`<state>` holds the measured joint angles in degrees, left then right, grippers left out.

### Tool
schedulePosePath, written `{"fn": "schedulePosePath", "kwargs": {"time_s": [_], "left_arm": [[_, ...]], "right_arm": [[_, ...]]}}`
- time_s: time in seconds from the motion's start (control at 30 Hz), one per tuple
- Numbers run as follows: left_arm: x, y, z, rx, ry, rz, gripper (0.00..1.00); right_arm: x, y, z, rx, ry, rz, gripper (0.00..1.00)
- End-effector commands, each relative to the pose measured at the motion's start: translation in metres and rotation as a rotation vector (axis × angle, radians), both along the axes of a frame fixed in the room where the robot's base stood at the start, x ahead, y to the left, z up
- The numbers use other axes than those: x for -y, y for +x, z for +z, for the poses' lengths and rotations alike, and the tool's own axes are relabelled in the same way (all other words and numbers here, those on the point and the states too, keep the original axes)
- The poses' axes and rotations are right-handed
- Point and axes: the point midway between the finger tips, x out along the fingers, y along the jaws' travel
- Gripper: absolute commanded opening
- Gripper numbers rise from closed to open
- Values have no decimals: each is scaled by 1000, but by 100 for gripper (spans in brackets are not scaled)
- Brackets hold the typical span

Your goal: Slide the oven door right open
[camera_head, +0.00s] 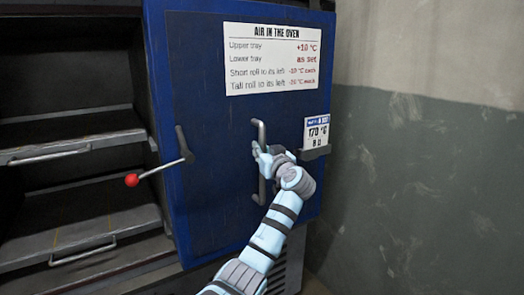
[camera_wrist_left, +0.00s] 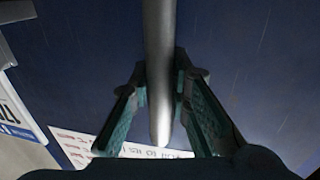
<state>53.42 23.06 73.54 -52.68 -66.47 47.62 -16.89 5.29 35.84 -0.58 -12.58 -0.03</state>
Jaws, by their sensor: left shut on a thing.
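The blue oven door (camera_head: 205,110) stands at the right of the oven, and the oven's dark inside shows to its left. Its upright grey handle (camera_head: 262,190) is a bar on the door's face. My left gripper (camera_head: 264,158) is at the middle of this bar, shut on it. In the left wrist view the fingers (camera_wrist_left: 160,85) lie on either side of the handle (camera_wrist_left: 159,40), and the bar's end shows between them. The gripper hides the middle of the bar in the head view. My right gripper is not in view.
A lever with a red knob (camera_head: 132,180) sticks out left from the door. An upper tray (camera_head: 80,135) and a lower tray (camera_head: 100,215) show in the oven. A notice (camera_head: 272,58) and a card in a holder (camera_head: 316,135) are on the door. A wall (camera_head: 430,190) stands at the right.

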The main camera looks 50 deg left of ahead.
Motion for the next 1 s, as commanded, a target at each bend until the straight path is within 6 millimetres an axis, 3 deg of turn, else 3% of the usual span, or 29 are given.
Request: {"fn": "schedulePosePath", "kwargs": {"time_s": [0.17, 0.2, 0.33, 0.67, 0.77, 1.0], "left_arm": [[3, 4, 5, 8, 6, -10, 0], [4, 4, 5, 8, 6, -11, 20], [4, 4, 4, 8, 5, -11, 38], [6, 1, 2, 5, 2, -7, 38], [20, -4, 2, 6, 4, -8, 38], [81, -28, 2, 7, 1, -11, 38]], "right_arm": [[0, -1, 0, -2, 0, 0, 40], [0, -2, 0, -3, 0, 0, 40], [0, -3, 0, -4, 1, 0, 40], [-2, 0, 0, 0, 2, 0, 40], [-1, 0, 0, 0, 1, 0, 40], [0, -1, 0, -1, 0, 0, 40]]}}
